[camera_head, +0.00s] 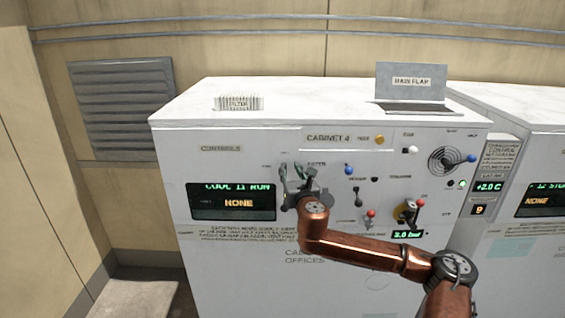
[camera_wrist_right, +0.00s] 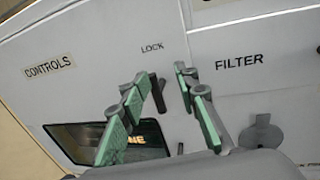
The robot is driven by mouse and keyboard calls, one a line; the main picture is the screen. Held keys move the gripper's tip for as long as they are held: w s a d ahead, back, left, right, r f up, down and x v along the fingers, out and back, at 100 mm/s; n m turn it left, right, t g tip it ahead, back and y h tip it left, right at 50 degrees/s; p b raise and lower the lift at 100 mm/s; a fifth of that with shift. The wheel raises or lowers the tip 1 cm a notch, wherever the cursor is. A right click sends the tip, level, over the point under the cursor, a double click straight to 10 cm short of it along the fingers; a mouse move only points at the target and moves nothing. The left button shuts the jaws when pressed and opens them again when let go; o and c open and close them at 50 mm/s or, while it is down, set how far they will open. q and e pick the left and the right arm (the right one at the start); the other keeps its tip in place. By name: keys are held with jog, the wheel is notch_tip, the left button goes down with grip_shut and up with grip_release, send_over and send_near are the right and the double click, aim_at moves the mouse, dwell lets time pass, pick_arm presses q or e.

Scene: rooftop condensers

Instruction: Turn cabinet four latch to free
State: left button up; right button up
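Cabinet four (camera_head: 240,150) is a white unit with the label CABINET 4 on its front. My right gripper (camera_head: 304,178) is at the upper left of its control panel and covers the latch area in the head view. In the right wrist view, a small dark latch handle (camera_wrist_right: 158,92) stands roughly upright below the word LOCK. The right gripper's green-padded fingers (camera_wrist_right: 167,88) are apart, one on each side of the handle; whether they touch it I cannot tell. The left gripper is out of view.
A dark display reading NONE (camera_head: 238,202) lies left of the gripper. A grey round knob (camera_wrist_right: 262,133) sits below FILTER. A raised flap (camera_head: 410,83) stands on top.

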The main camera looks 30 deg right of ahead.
jog(key=shift+w+d+r, duration=0.25)
jog(key=shift+w, duration=0.45)
jog(key=shift+w+a+f, duration=0.15)
jog(key=shift+w+f, duration=0.1)
jog(key=shift+w, duration=0.55)
jog(key=shift+w+a+f, duration=0.1)
jog(key=shift+w+a, duration=0.2)
jog(key=shift+a, duration=0.25)
jog(key=shift+c, duration=1.3)
jog(key=shift+d, duration=0.2)
grip_shut()
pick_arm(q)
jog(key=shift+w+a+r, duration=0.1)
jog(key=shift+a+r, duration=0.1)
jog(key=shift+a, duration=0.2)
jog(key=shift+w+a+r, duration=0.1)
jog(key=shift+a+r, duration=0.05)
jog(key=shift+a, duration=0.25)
pick_arm(e)
jog(key=shift+d, duration=0.1)
